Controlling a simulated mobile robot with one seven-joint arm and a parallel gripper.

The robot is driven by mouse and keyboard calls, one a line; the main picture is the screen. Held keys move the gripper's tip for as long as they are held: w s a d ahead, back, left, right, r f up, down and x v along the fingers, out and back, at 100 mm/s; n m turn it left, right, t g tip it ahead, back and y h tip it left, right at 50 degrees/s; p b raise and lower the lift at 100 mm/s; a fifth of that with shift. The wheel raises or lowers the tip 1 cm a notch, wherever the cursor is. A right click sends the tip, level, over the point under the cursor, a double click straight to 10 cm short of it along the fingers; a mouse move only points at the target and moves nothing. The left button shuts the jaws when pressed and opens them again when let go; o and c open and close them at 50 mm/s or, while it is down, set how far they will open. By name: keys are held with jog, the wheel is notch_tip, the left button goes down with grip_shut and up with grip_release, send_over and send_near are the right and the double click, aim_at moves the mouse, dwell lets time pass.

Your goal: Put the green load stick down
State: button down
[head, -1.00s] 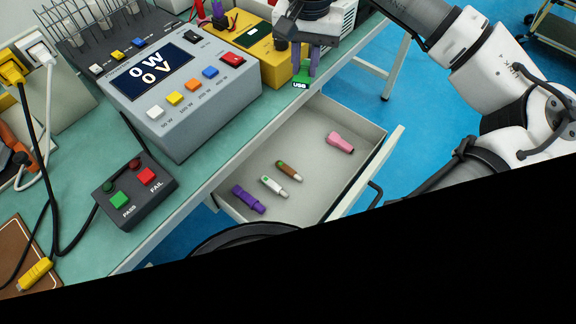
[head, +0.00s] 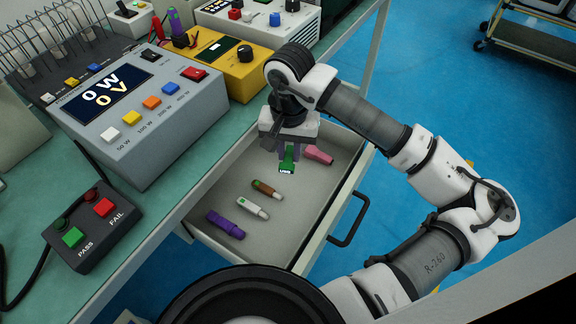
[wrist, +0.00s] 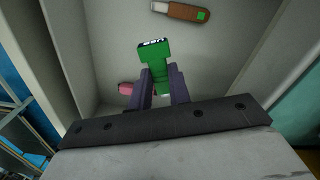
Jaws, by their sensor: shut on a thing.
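A brown stick (head: 266,189), a white stick (head: 252,208) and a purple stick (head: 226,225) lie in the drawer's nearer part. The drawer's front with its handle (head: 349,222) is on the right. A grey load box (head: 140,105) and a pass/fail box (head: 92,225) stand on the bench.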

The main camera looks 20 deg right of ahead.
aim_at(289, 176)
notch_tip(289, 176, down, 6)
jog(key=shift+f, duration=0.15)
jog(key=shift+f+b, duration=0.25)
jog(key=shift+b, duration=0.05)
jog(key=c, duration=1.3)
grip_release()
jog(key=shift+r, duration=0.1)
jog(key=shift+r+p, duration=0.25)
jog(key=shift+p, duration=0.15)
notch_tip(289, 176, up, 12)
jog(key=shift+f+b, duration=0.1)
jog(key=shift+b, duration=0.3)
